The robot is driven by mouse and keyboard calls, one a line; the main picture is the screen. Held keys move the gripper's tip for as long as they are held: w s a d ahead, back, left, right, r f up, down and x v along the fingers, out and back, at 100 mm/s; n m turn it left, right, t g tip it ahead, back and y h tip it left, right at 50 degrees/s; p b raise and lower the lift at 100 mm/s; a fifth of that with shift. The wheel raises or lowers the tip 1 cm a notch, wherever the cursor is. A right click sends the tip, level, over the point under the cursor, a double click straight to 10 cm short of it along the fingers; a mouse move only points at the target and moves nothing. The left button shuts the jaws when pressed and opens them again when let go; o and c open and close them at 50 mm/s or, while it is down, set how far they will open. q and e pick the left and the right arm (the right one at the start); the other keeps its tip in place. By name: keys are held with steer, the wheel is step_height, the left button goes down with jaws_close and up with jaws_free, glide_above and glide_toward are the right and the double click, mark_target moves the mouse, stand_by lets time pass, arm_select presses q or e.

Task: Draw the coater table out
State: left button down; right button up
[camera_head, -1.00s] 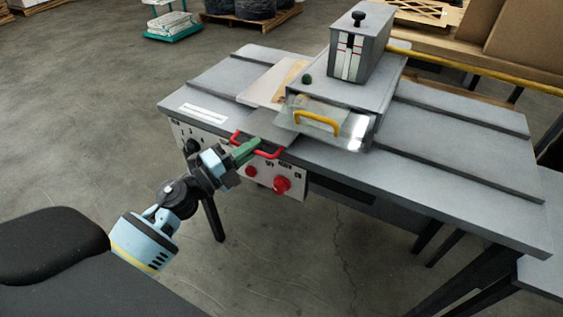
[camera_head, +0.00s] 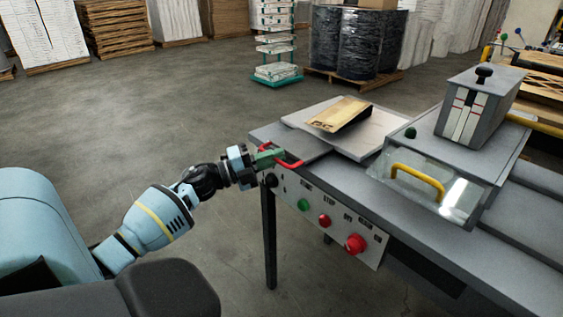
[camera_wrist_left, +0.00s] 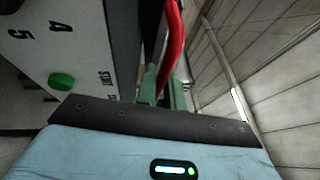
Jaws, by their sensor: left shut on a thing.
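The coater table (camera_head: 292,142) is a flat grey slab with a red handle (camera_head: 291,164) on its near edge. It lies at the left end of the machine, clear of the coater's clear guard. A pale plate (camera_head: 375,135) with a tan, printed flat piece (camera_head: 337,113) lies by it. My left gripper (camera_head: 268,157) has green fingers shut on the red handle. In the left wrist view the red handle (camera_wrist_left: 174,45) rises between the green fingers (camera_wrist_left: 163,88). My right gripper is not in view.
The coater housing (camera_head: 423,140) has a clear guard with a yellow handle (camera_head: 418,178) and a grey box (camera_head: 480,105) on top. A control panel (camera_head: 330,220) with red and green buttons sits below the front edge. Open floor lies left; wrapped drums (camera_head: 360,45) stand behind.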

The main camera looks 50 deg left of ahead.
arm_select(q)
steer(key=shift+a+r, duration=0.15)
steer(key=shift+a, duration=0.2)
steer(key=c, duration=1.5)
jaws_free()
steer(key=shift+a, duration=0.1)
steer(key=shift+s+f, duration=0.2)
steer(key=v, duration=0.7)
steer(key=shift+s, duration=0.2)
